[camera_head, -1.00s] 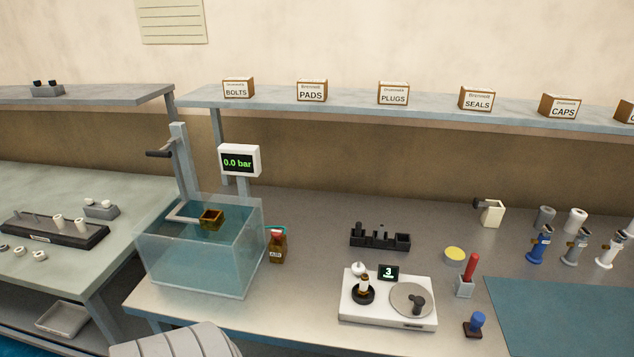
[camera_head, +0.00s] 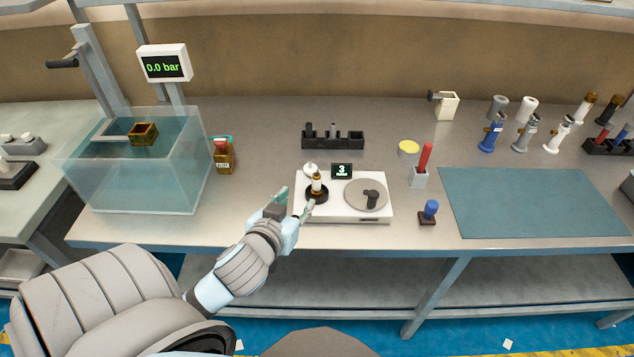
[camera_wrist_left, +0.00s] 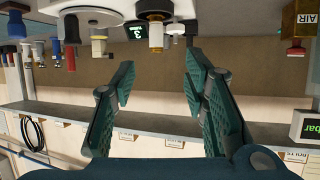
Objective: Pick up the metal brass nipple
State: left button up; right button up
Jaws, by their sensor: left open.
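A small brass piece with a white upper part (camera_head: 316,184) stands upright in a black round holder on the left of a white device (camera_head: 343,209). I take it for the brass nipple. In the left wrist view, which is upside down, its white end (camera_wrist_left: 156,36) shows at the top, between and beyond the fingers. My left gripper (camera_head: 297,199) is open and empty at the device's front left corner, fingers pointing towards the piece. The wrist view shows the two dark green fingers (camera_wrist_left: 158,78) apart. My right gripper is not in view.
A black rack (camera_head: 333,139) is behind the device. A red-handled tool (camera_head: 422,165) and a blue-knobbed stamp (camera_head: 429,212) stand right. The blue-green mat (camera_head: 530,202) is bare.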

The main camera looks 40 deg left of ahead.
aim_at(315, 180)
pick_arm(q)
jog(key=x, duration=0.4)
jog(key=b+x, duration=0.1)
jog(key=x, duration=0.4)
jog(key=b+x, duration=0.1)
jog(key=x, duration=0.4)
jog(key=shift+w+d+r, duration=0.2)
jog(key=shift+d+r, duration=0.05)
jog(key=shift+r, duration=0.05)
grip_shut()
